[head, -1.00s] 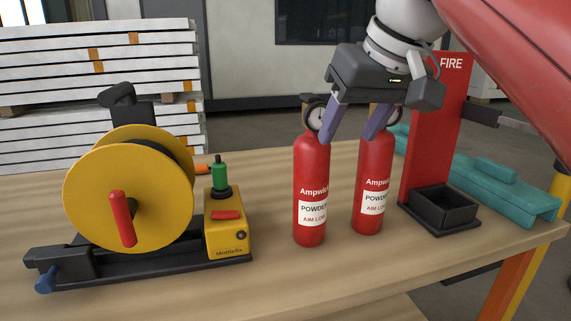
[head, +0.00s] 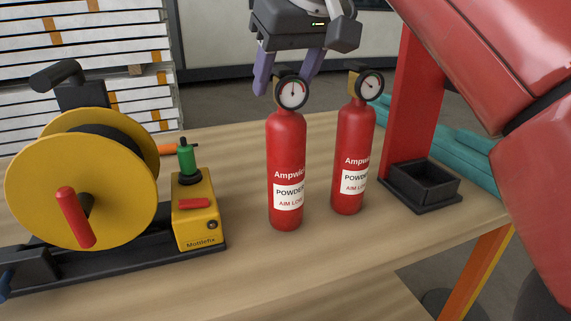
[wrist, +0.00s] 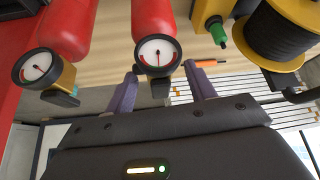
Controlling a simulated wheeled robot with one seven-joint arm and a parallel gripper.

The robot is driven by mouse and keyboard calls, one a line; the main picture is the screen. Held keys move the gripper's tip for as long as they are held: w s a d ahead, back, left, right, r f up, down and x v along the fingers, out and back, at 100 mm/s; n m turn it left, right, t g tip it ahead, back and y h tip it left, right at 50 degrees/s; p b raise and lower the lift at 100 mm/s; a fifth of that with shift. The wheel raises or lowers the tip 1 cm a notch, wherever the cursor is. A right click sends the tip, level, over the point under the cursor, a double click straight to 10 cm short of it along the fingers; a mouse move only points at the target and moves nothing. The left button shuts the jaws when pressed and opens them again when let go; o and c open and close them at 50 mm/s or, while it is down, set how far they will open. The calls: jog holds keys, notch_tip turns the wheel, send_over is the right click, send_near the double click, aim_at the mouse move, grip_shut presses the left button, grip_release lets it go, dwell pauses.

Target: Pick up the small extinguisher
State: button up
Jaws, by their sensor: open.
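Two red powder extinguishers stand upright on the wooden table in the head view, the left one (head: 286,150) and the right one (head: 352,145). They look close in size; I cannot tell surely which is smaller. Each has a round gauge on top. My gripper (head: 285,82) is open and empty at the left extinguisher's head, its fingers spread to either side and partly behind the gauge. In the wrist view my gripper (wrist: 163,68) has the left extinguisher's gauge (wrist: 158,54) just beyond and between its fingertips. The right extinguisher's gauge (wrist: 37,66) lies outside the fingers.
A yellow cable reel (head: 80,180) and a yellow box (head: 195,215) with a green-topped part stand left. A red panel (head: 410,100) with a black tray (head: 425,185) stands right, beside a teal object (head: 465,155). The table front is clear.

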jog(key=x, duration=0.2)
jog(key=shift+w+f+b, duration=0.1)
jog(key=shift+f+b, duration=0.15)
jog(key=shift+b, duration=0.05)
grip_shut()
jog(key=shift+r, duration=0.1)
